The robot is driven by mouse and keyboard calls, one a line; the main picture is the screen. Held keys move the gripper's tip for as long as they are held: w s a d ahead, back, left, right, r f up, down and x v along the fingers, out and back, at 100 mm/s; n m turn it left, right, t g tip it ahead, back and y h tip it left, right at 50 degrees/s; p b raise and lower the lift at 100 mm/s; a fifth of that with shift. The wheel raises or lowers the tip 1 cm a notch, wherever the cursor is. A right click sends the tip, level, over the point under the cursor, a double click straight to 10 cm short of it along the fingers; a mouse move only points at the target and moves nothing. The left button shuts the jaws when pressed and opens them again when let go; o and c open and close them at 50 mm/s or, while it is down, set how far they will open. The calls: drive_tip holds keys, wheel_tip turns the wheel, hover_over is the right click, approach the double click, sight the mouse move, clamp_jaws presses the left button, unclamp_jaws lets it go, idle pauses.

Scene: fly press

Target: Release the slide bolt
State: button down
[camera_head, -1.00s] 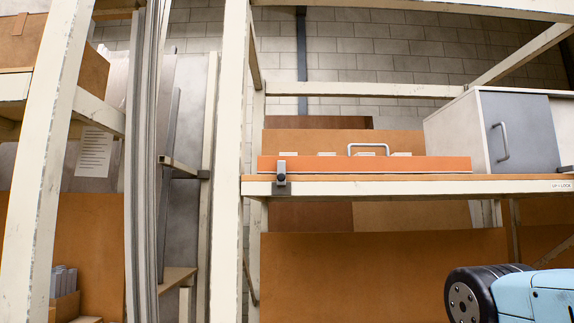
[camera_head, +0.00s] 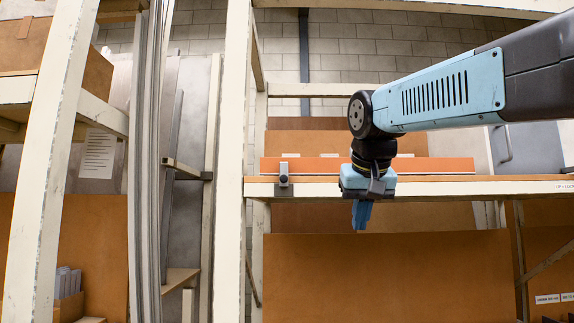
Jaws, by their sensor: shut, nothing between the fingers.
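A small grey metal fitting with a dark round knob (camera_head: 284,176), which looks like the slide bolt, sits upright on the front edge of the shelf at the left end of the orange board. My gripper (camera_head: 361,218) points straight down in front of the shelf edge, to the right of the fitting and apart from it. Its blue fingers are together and hold nothing. My arm and gripper hide the board's handle and part of the cabinet.
The orange board (camera_head: 430,165) stands along the shelf (camera_head: 460,187). A white upright post (camera_head: 233,150) rises just left of the fitting. A grey-doored cabinet (camera_head: 535,148) stands behind my arm. A partly visible label (camera_head: 565,185) is at the shelf's right end.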

drive_tip(key=w+a+r, duration=0.3)
drive_tip(key=r, duration=0.5)
drive_tip(key=w+a+r+m+t+y, duration=0.1)
drive_tip(key=w+a+r, duration=0.3)
drive_tip(key=r, duration=0.4)
drive_tip(key=w+a+r+t+y, duration=0.1)
drive_tip(key=w+a+r, duration=0.2)
drive_tip(key=r, duration=0.5)
drive_tip(key=shift+w+a+r, duration=0.25)
drive_tip(key=shift+w+a, duration=0.1)
drive_tip(key=shift+a, duration=0.15)
drive_tip(key=shift+w, duration=0.1)
approach(288, 164)
wheel_tip(288, 164, down, 4)
drive_tip(key=w, duration=0.3)
drive_tip(key=shift+s+a+f, duration=0.1)
drive_tip(key=shift+a+f, duration=0.2)
drive_tip(key=shift+f, duration=0.3)
drive_tip(key=shift+s+a+f, duration=0.1)
drive_tip(key=shift+a+f, duration=0.2)
drive_tip(key=shift+f, duration=0.25)
drive_tip(key=shift+s+a+f, duration=0.1)
drive_tip(key=shift+a+f, duration=0.2)
drive_tip(key=shift+f, duration=0.3)
